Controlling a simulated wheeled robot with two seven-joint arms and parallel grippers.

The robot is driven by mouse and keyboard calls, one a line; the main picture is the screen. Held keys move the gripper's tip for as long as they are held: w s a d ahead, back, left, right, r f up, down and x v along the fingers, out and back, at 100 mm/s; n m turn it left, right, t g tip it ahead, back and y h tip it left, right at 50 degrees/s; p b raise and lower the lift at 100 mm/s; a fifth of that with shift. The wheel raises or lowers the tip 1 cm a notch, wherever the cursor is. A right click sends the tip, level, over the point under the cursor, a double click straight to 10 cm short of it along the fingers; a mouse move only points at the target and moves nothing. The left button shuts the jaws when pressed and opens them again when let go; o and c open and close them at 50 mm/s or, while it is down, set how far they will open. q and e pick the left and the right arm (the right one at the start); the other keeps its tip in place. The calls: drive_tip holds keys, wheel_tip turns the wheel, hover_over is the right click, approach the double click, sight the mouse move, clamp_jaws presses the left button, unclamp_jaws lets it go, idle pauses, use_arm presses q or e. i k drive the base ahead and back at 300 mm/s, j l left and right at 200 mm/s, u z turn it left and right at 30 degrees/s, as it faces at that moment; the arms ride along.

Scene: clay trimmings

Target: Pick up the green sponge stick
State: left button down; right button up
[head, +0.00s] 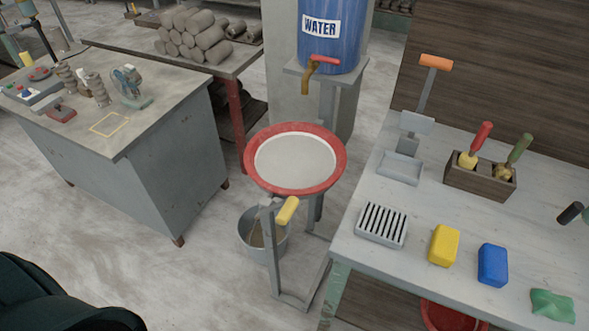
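The green sponge stick (519,149) stands in the right part of a wooden holder (480,185) on the pale table at the right. Its green handle points up and leans right, and its yellowish sponge end sits down in the holder. A red-handled sponge stick (481,137) stands to its left in the same holder, also leaning right. Neither of my grippers can be made out in the head view.
On the pale table (395,262) are a slatted soap dish (382,225), a yellow sponge (443,245), a blue block (492,265) and a green cloth (552,305). A dark-tipped object (570,212) lies at the right edge. A red-rimmed basin (255,180) stands left.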

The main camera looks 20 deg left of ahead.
sight(503, 171)
drive_tip(key=l+u, duration=0.2)
drive_tip(key=l, duration=0.4)
drive_tip(key=k+l+u, duration=0.15)
drive_tip(key=l, duration=0.45)
